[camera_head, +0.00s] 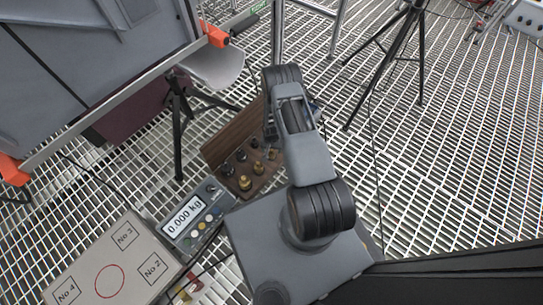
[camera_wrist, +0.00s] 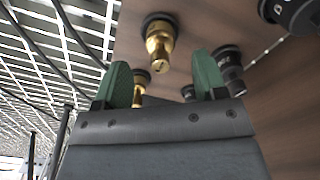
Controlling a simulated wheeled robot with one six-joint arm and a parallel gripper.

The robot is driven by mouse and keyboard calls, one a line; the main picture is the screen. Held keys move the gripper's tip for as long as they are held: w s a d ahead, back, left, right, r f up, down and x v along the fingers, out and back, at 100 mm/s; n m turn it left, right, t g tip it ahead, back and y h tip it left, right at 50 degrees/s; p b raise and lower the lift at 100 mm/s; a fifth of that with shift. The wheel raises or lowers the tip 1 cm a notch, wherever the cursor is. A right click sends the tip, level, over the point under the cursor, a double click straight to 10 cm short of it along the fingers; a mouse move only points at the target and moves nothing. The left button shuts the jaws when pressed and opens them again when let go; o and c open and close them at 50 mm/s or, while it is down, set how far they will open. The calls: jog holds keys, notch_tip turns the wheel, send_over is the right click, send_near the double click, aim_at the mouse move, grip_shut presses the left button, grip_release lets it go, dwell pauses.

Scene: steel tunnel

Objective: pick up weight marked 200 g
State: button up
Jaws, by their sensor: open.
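My gripper (camera_wrist: 163,76) is open, with green finger pads, and nothing sits between its jaws. A brass weight (camera_wrist: 160,40) with a knob stands beyond the fingertips, near the middle of the wrist view. A second brass weight (camera_wrist: 140,78) shows partly behind the left finger. Dark weights stand to the right, one beside the right finger (camera_wrist: 230,68) and one in the upper right corner (camera_wrist: 292,12). In the head view, several brass and dark weights (camera_head: 245,182) sit in a wooden case (camera_head: 229,132), beside my arm. I cannot read which weight is marked 200 g.
A scale display reading 0.000 kg (camera_head: 184,217) is left of the case. A flat board with numbered squares and a red circle (camera_head: 108,262) lies at lower left. A black tripod (camera_head: 180,110) stands behind the case. Steel grating (camera_head: 460,150) is open at right.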

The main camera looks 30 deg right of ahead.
aim_at(272, 154)
jog(key=shift+f+b, duration=1.65)
jog(key=shift+f, duration=1.05)
jog(key=shift+r, duration=0.1)
jog(key=c, duration=1.2)
jog(key=shift+r, duration=0.1)
